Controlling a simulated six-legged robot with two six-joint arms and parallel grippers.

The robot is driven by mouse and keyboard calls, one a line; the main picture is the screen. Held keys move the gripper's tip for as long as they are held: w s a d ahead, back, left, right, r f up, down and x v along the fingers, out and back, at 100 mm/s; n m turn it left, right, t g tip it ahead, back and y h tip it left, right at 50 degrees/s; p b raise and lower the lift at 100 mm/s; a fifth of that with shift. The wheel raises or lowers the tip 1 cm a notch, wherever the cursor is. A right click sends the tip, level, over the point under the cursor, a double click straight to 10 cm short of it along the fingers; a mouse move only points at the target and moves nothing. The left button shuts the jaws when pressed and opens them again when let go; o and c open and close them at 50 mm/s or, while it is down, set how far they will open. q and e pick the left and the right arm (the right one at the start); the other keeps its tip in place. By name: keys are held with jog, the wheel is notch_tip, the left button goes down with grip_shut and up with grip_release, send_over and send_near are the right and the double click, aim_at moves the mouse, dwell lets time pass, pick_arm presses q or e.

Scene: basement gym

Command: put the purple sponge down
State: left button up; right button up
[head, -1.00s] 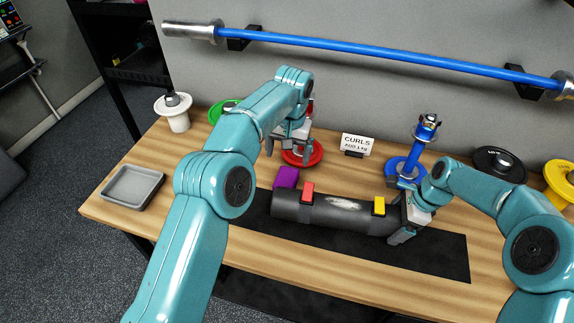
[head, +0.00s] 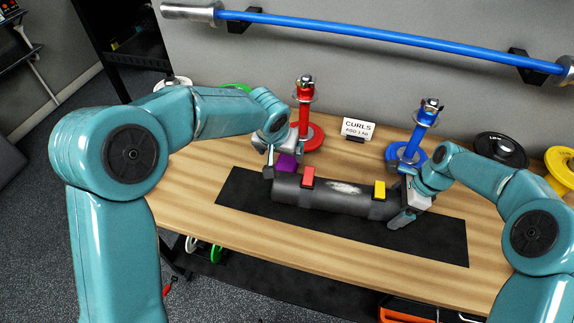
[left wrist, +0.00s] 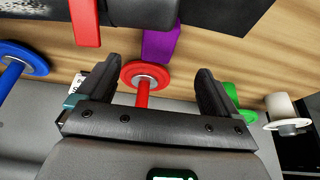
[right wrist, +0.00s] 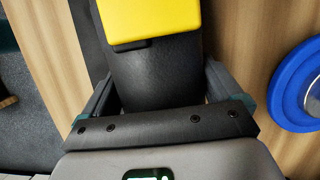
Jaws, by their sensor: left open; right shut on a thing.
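The purple sponge (head: 287,163) is at the left end of the dark cylinder (head: 340,201), on its far side, partly hidden by my left gripper. In the left wrist view the sponge (left wrist: 160,42) shows just beyond the fingertips, close against the cylinder; I cannot tell whether they touch. My left gripper (head: 283,158) is open around empty space, with a finger to either side of the sponge's line (left wrist: 158,72). My right gripper (head: 408,205) is shut on the cylinder's right end; the right wrist view shows the cylinder (right wrist: 155,75) between its fingers.
A red block (head: 307,177) and a yellow block (head: 379,189) sit on the cylinder, which lies over a black mat (head: 440,241). Red (head: 304,110) and blue (head: 424,125) posts with plates stand behind. A CURLS card (head: 358,129) stands between them. The front wood strip is clear.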

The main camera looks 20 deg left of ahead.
aim_at(286, 165)
pick_arm(q)
jog(key=shift+f, duration=0.45)
jog(key=x, duration=1.1)
jog(key=shift+w, duration=0.25)
jog(key=c, duration=1.1)
notch_tip(286, 165, up, 10)
jog(key=shift+r, duration=0.1)
